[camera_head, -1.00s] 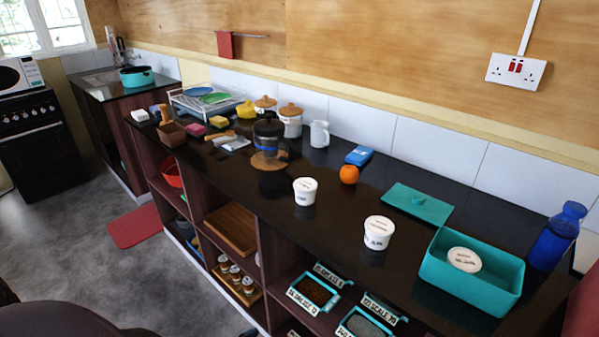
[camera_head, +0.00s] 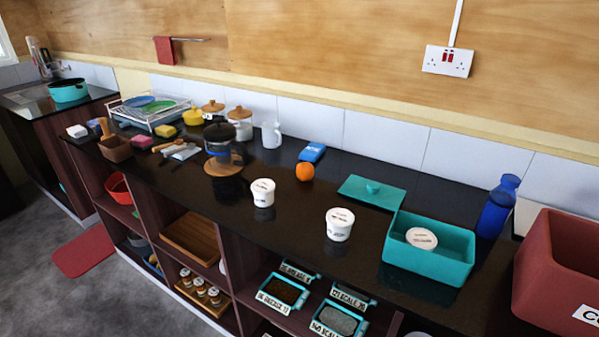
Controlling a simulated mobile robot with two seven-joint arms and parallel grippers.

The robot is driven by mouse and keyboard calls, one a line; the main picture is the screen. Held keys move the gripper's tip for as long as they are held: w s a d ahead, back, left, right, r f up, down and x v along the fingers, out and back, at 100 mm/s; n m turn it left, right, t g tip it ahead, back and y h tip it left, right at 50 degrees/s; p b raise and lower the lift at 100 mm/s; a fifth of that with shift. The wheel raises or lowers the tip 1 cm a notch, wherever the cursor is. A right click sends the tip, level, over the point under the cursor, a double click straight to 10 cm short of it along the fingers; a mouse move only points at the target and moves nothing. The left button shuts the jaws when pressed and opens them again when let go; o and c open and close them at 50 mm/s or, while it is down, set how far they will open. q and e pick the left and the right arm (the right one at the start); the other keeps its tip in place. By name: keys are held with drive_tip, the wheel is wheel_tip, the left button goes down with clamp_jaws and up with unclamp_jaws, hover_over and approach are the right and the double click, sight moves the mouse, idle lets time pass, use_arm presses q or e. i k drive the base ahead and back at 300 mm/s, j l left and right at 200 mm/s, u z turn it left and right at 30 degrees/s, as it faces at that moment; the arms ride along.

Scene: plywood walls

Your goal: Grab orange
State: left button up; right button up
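The orange (camera_head: 305,171) is a small round fruit on the black countertop (camera_head: 290,215), near the middle of the head view. A blue packet (camera_head: 312,151) lies just behind it. A white lidded tub (camera_head: 263,192) stands in front of it to the left, and another white tub (camera_head: 340,224) in front to the right. The orange is in plain sight and nothing touches its top. Neither of my grippers shows in the head view.
A teal box (camera_head: 430,262) with a white tub inside, its teal lid (camera_head: 371,192), a blue bottle (camera_head: 498,206) and a red bin (camera_head: 560,270) are to the right. A French press (camera_head: 218,140) and a white jug (camera_head: 271,135) stand left. Open shelves lie below.

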sight(304, 170)
drive_tip(key=i+j, duration=0.15)
drive_tip(key=j, duration=0.2)
drive_tip(key=i+j+z, duration=0.1)
drive_tip(key=j, duration=0.3)
drive_tip(key=i+j, duration=0.2)
drive_tip(key=j, duration=0.15)
drive_tip(key=i+j+z, duration=0.1)
drive_tip(key=j, duration=0.3)
drive_tip(key=i+j, duration=0.15)
drive_tip(key=j, duration=0.25)
drive_tip(key=i+j+z, duration=0.1)
drive_tip(key=j, duration=0.3)
